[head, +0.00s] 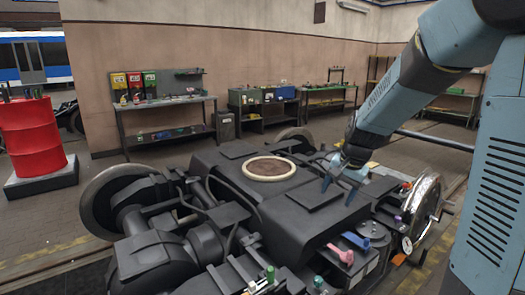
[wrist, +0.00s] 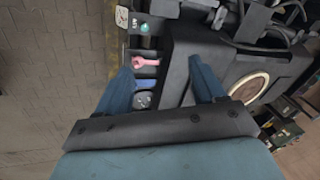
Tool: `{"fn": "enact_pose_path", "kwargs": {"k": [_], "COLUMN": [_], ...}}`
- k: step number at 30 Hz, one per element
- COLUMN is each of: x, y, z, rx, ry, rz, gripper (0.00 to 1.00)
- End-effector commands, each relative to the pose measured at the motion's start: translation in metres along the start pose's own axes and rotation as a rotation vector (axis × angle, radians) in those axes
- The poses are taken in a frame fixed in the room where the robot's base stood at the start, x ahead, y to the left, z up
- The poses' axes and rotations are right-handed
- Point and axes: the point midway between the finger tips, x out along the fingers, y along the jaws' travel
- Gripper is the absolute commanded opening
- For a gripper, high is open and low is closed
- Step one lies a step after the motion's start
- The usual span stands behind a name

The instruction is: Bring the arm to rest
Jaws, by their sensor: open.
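My gripper (head: 338,190) is at the end of my blue arm, over the right part of the dark tram bogie (head: 225,165) in the head view. Its two blue fingers are apart with nothing between them. In the wrist view my gripper (wrist: 166,78) also shows open, with the bogie's dark top (wrist: 190,50) beyond the fingers. A pink tool (head: 341,254) lies on the bogie's near side; it also shows in the wrist view (wrist: 145,61). A blue item (head: 356,240) lies beside it. I cannot tell the exact gap between fingertips and bogie.
A round pale-rimmed opening (head: 269,168) sits on the bogie top. Wheels (head: 120,200) stand at its sides. A red barrel (head: 33,137) is at the left. Workbenches (head: 165,104) line the back wall. Open floor (head: 60,220) lies left of the bogie.

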Motion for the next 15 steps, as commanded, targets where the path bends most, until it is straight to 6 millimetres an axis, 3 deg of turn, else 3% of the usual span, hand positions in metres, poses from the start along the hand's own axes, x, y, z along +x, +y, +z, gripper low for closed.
{"fn": "enact_pose_path", "kwargs": {"k": [6,15], "x": [-0.054,-0.112], "y": [0.015,0.043], "z": [0.032,0.082], "rx": [-0.13,-0.311], "ry": [0.05,0.127], "rz": [-0.02,-0.016], "gripper": [0.69,0.69]}}
